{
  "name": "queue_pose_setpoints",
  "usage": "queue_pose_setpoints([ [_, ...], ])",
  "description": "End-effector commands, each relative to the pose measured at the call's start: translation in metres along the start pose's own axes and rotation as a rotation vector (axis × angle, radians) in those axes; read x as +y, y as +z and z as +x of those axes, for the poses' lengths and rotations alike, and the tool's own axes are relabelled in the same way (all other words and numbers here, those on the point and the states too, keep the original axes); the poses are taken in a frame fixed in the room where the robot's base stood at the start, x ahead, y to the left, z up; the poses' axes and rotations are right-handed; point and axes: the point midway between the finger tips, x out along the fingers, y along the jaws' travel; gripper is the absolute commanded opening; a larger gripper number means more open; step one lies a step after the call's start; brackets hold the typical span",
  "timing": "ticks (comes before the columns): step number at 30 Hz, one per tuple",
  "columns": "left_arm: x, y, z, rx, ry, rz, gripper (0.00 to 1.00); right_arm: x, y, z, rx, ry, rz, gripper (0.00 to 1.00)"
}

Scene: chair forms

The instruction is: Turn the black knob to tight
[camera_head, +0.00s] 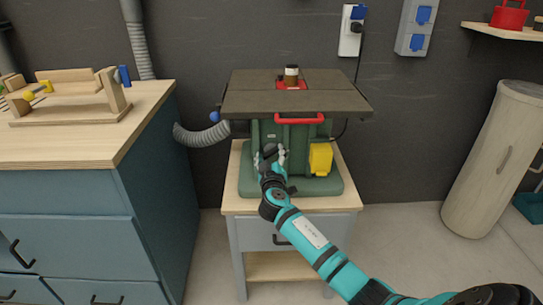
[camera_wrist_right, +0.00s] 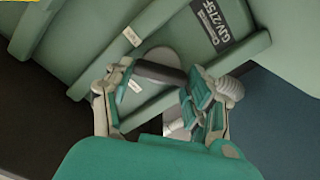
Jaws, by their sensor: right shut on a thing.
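The black knob (camera_wrist_right: 160,72) sits on a round grey plate (camera_wrist_right: 163,54) on the green machine (camera_head: 318,160). In the right wrist view its bar lies nearly level, tipped slightly down to the right. My right gripper (camera_wrist_right: 158,80) is shut on the knob, one finger at each end of the bar. Two small white labels, one above (camera_wrist_right: 132,37) and one below (camera_wrist_right: 135,87), flank the bar's left end; their print is too small to read surely. In the head view my right gripper (camera_head: 270,158) hides the knob at the machine's front left. My left gripper is not in view.
The machine has a dark top (camera_head: 250,100), a red front handle (camera_head: 299,119) and a yellow box (camera_head: 320,157). It stands on a small wooden-topped cabinet (camera_head: 240,205). A blue workbench (camera_head: 70,210) stands at left. A pale cylinder (camera_head: 492,160) stands at right.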

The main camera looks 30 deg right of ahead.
Motion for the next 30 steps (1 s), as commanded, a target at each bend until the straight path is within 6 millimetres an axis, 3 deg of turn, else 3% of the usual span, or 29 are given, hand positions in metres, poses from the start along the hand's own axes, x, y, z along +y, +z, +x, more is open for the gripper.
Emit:
queue_pose_setpoints([
  [18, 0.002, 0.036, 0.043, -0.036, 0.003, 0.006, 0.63, -0.002, -0.001, 0.0, -0.001, -0.002, -0.585, 0.24],
  [30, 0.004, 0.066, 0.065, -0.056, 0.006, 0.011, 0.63, -0.003, 0.001, 0.0, 0.0, -0.003, -0.877, 0.24],
])
